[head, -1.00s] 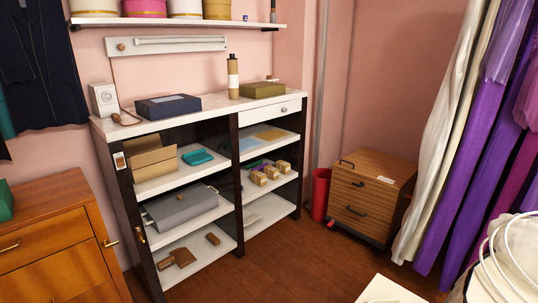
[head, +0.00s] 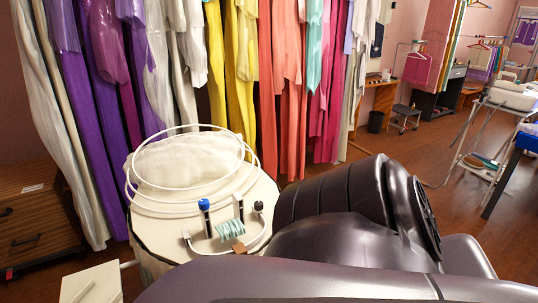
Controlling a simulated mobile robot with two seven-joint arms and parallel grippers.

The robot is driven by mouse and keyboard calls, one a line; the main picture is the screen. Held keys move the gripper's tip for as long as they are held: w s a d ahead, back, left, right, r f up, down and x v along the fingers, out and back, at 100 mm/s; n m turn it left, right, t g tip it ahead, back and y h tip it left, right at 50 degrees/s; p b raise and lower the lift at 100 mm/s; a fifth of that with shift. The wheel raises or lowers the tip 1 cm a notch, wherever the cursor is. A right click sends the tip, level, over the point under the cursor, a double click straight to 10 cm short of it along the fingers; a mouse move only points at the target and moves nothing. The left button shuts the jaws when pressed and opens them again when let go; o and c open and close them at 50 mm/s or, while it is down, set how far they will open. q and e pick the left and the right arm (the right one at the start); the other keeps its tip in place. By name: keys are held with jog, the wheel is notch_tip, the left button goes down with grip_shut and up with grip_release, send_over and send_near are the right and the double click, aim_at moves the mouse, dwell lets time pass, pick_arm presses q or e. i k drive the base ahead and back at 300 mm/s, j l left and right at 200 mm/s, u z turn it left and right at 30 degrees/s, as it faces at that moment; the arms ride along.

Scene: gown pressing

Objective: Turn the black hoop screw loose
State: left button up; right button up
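White hoops (head: 160,208) lie stacked on a round cream-topped stand (head: 185,250), around a mound of white fabric (head: 188,160). At the near edge of the stand, a small black knob (head: 258,206), which looks like the black hoop screw, sits at the right. A blue knob (head: 204,204) stands upright to its left. Whether the black screw is tight or loose cannot be told. A large dark arm of mine fills the lower right, close beside the stand. Neither gripper shows.
A row of hanging gowns (head: 285,80) stands behind the stand. A wooden drawer cabinet (head: 38,220) is at the left, and a pale flat surface (head: 92,285) at the lower left. A metal rack (head: 480,140) stands at the right. Open floor lies behind my arm.

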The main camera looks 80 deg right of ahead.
aim_at(258, 204)
jog(key=k+z, duration=0.45)
jog(key=z, duration=1.55)
jog(key=j+z, duration=0.1)
jog(key=z, duration=0.65)
jog(key=j+z, duration=0.15)
jog(key=z, duration=0.25)
jog(key=k+j, duration=0.3)
jog(key=j, duration=0.15)
jog(key=k+j, duration=0.25)
jog(key=j, duration=0.25)
jog(key=k+j, duration=0.3)
jog(key=j, duration=0.15)
jog(key=k+j, duration=0.25)
jog(key=j, duration=0.2)
